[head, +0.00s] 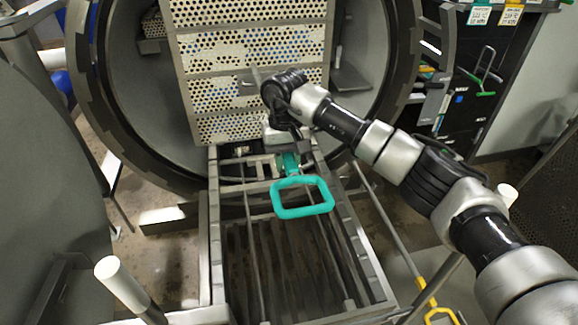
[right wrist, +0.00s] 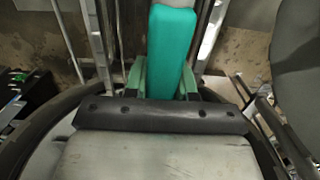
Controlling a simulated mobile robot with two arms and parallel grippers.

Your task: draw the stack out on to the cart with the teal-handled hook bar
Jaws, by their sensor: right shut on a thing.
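The stack (head: 250,72) of perforated metal crates stands in the mouth of the round retort. The hook bar's teal loop handle (head: 302,197) hangs over the cart, in front of the stack. My right gripper (head: 287,150) is shut on the teal grip just behind the loop. In the right wrist view the teal grip (right wrist: 172,45) lies between my two fingers (right wrist: 165,80). The bar's hook end is hidden behind my gripper, so I cannot tell whether it is hooked on the stack. The cart (head: 213,250) has an open slatted bed. My left gripper is out of view.
The retort's thick rim (head: 105,135) surrounds the stack. A large grey rounded panel (head: 35,200) fills the left. White-capped posts (head: 120,280) flank the cart. A yellow-handled tool (head: 438,305) is at lower right. A dark cabinet (head: 490,110) stands at right. The cart bed is clear.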

